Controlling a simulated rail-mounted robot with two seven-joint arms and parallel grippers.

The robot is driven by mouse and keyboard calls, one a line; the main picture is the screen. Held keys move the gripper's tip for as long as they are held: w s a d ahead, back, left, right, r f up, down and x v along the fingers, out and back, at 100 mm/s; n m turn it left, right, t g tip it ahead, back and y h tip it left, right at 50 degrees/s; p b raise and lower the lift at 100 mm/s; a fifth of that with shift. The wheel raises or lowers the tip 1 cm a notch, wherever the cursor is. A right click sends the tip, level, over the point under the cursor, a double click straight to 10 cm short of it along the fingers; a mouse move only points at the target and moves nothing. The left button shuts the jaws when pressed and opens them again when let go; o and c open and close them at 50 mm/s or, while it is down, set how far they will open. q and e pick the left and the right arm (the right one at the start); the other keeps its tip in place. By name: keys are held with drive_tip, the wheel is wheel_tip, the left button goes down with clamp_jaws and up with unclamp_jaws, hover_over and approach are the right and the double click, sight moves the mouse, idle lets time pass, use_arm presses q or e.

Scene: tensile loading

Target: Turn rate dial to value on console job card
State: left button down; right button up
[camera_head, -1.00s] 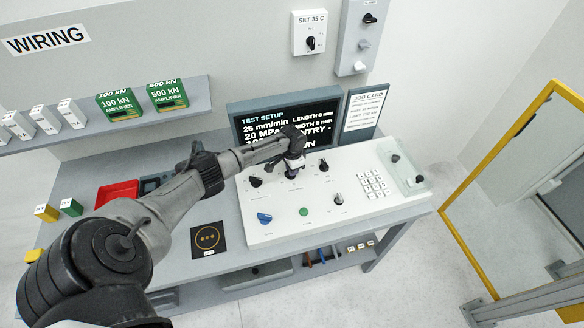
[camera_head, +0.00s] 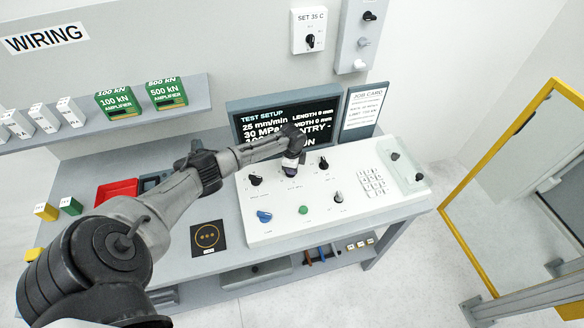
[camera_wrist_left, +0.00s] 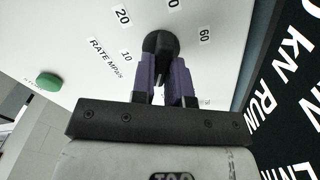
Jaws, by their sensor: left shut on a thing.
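The rate dial (camera_wrist_left: 160,43) is a black knob on the white console panel (camera_head: 340,208), beside a "RATE MPa/s" label in the left wrist view. Numbers 10, 20 and 60 are readable around it; another is partly cut off. My left gripper (camera_wrist_left: 166,62) is shut on the dial, its purple fingers on either side of it. In the head view my left gripper (camera_head: 291,163) comes down onto the console and mostly hides the dial. The job card (camera_head: 362,110) stands behind the console; its smaller print is hard to read. My right gripper is not in view.
The dark screen (camera_head: 284,124) behind the console reads 25 mm/min and 30 MPa, partly covered by my arm. Other black knobs (camera_head: 256,180), a blue knob (camera_head: 264,217) and a green button (camera_head: 303,210) surround the dial. A yellow-framed guard (camera_head: 448,212) stands at right.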

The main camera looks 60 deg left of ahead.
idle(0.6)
use_arm(q)
drive_tip(key=c, duration=1.1)
unclamp_jaws()
drive_tip(key=shift+r, duration=0.15)
wheel_tip(320, 180, up, 14)
drive_tip(key=shift+f, duration=0.2)
